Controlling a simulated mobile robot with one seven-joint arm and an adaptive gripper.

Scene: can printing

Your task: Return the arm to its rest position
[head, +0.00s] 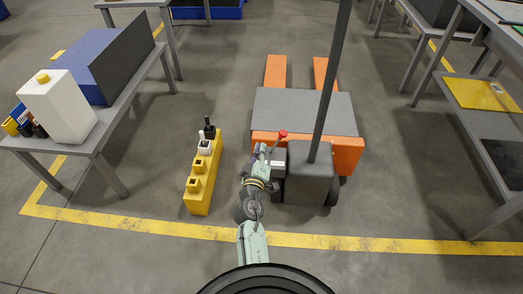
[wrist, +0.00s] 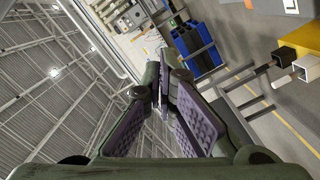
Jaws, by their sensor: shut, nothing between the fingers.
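My gripper (wrist: 165,68) shows in the wrist view with its purple padded fingers together and nothing between them. In the head view my arm reaches forward from the bottom middle, and the gripper end (head: 262,152) is beside the orange pallet truck. The gripper is small there and its fingers are hard to make out. The wrist view is strongly tilted, with the ceiling at left and the floor at right.
The orange pallet truck (head: 348,150) with its grey load is close on the right. A yellow block stand (head: 200,185) is close on the left; part of it shows in the wrist view (wrist: 303,38). Tables stand left (head: 105,135) and right (head: 480,150).

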